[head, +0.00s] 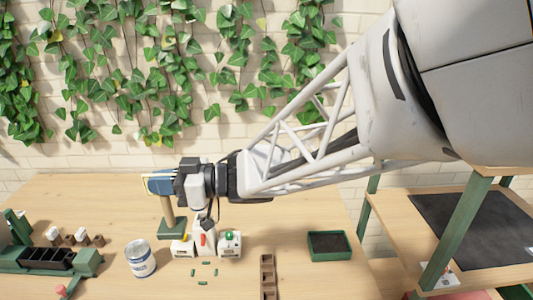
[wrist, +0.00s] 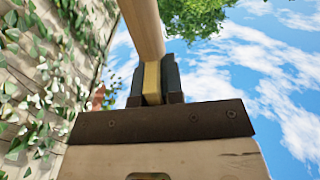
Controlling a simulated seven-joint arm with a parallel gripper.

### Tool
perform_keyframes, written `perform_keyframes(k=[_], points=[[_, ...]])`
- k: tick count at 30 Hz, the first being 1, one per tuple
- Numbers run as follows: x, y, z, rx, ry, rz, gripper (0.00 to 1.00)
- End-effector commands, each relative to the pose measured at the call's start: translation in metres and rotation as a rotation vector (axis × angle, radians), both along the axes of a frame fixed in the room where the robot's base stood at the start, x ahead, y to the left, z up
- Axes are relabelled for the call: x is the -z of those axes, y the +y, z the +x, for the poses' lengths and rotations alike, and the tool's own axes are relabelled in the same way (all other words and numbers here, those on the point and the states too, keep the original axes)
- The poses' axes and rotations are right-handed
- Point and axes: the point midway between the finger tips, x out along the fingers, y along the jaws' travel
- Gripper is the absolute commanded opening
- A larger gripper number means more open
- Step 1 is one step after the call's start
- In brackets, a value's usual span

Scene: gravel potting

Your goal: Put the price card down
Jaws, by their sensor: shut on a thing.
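My gripper (head: 165,184) reaches in from the right, above the left-middle part of the table. In the wrist view, a narrow yellow piece (wrist: 152,82) sits between the two dark fingers. A round wooden post (head: 167,210) on a green base (head: 172,229) shows just below the gripper; a wooden post also shows in the wrist view (wrist: 142,28). I cannot tell whether the post touches the card. The card's face is mostly hidden.
A tin (head: 140,258) is front left, near a black-celled tray (head: 47,258). A green tray (head: 329,246) is right; a wooden rack (head: 267,275) is at front. Table beyond the gripper is clear.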

Motion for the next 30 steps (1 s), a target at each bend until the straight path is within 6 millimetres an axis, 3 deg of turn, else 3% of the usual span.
perform_keyframes(k=[8, 14, 23, 30], points=[[0.022, -0.030, 0.064, 0.169, 0.002, 0.000, 0.00], [0.044, -0.064, 0.116, 0.317, 0.003, -0.001, 0.00], [0.082, -0.126, 0.187, 0.547, 0.003, -0.001, 0.00], [0.116, -0.187, 0.236, 0.733, 0.002, -0.001, 0.00]])
